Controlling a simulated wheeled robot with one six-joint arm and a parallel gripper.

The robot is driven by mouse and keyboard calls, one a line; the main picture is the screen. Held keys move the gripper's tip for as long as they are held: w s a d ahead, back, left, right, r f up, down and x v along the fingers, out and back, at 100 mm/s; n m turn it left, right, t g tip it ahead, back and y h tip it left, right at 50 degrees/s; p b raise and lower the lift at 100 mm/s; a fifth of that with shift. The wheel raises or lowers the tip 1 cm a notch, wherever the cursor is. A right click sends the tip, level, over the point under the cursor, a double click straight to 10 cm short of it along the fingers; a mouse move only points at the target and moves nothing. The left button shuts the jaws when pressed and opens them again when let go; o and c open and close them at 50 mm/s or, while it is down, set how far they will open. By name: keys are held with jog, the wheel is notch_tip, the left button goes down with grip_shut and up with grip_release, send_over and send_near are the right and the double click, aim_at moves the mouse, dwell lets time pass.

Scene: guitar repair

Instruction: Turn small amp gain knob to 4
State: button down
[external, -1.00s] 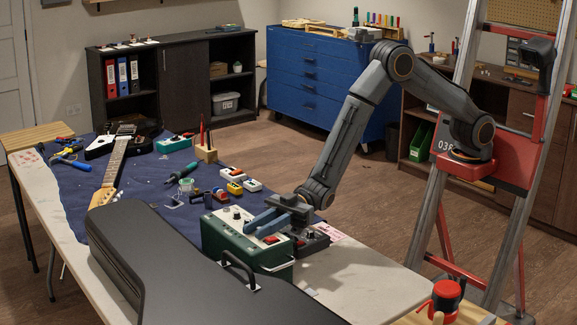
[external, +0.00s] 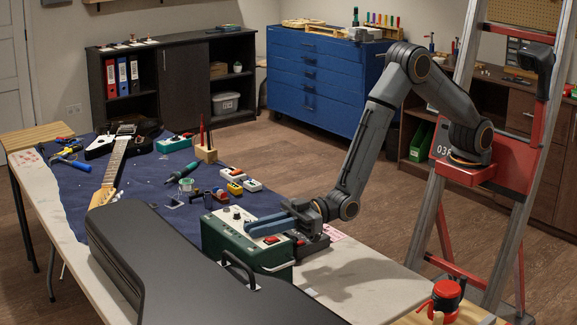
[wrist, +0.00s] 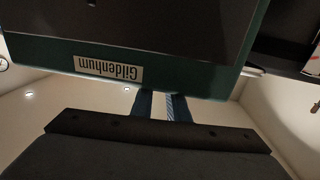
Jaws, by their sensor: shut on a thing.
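The black guitar case (external: 170,265) lies close to the left and front of the amp, its handle (external: 240,268) standing up near it. Small pedals (external: 240,182) and a guitar (external: 113,165) lie on the blue cloth.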

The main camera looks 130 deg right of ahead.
jog(key=shift+m+g+h, duration=0.3)
jog(key=shift+m+h, duration=0.5)
jog(key=shift+h, duration=0.5)
jog(key=shift+b, duration=0.3)
jog(key=c, duration=2)
grip_release()
jog(key=v, duration=0.7)
jog(key=shift+s+b, duration=0.35)
jog(key=shift+a+r, duration=0.15)
